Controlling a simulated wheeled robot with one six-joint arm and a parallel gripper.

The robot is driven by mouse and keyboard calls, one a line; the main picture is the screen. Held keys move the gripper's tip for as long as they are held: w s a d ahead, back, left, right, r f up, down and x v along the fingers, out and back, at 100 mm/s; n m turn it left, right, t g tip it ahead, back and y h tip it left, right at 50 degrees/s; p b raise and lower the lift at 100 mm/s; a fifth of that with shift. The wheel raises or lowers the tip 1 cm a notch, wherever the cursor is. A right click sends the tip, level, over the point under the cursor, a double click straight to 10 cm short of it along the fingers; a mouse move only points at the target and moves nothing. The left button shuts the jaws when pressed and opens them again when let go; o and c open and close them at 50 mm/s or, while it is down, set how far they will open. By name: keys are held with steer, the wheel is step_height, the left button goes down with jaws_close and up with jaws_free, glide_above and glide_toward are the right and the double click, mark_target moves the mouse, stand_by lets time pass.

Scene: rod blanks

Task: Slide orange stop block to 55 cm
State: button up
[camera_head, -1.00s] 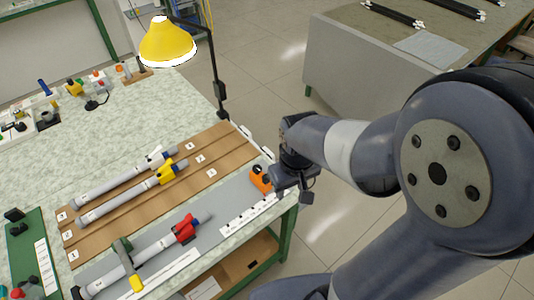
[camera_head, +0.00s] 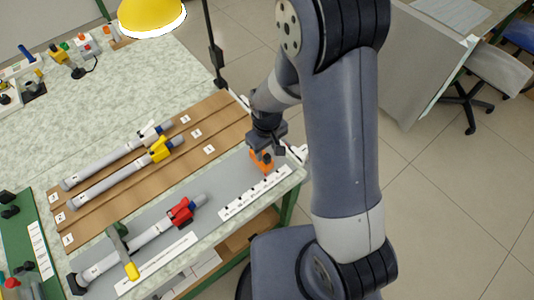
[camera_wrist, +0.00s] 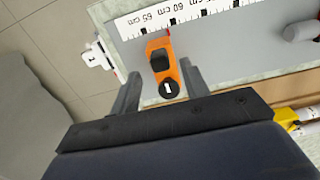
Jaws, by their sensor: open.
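The orange stop block (camera_wrist: 159,46) stands on the grey plate beside the ruler strip (camera_wrist: 200,12) in the wrist view. It has a black knob and a red pointer tip, which lies near the 65 and 60 cm labels; I cannot read the exact mark. In the head view the block (camera_head: 263,163) is at the plate's right end. My gripper (camera_wrist: 160,75) is open, with one finger on each side of the block. The right finger is very close to it; a gap shows at the left finger. The ruler (camera_head: 254,192) also shows in the head view.
A rod with a red clamp (camera_head: 181,212) lies on the grey plate to the left. Rods with white (camera_head: 150,134) and yellow (camera_head: 160,149) clamps lie on the brown board behind. The yellow lamp (camera_head: 150,14) stands at the back.

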mark_target(267, 156)
steer(key=shift+f, duration=2)
steer(key=shift+c, duration=0.3)
jaws_close()
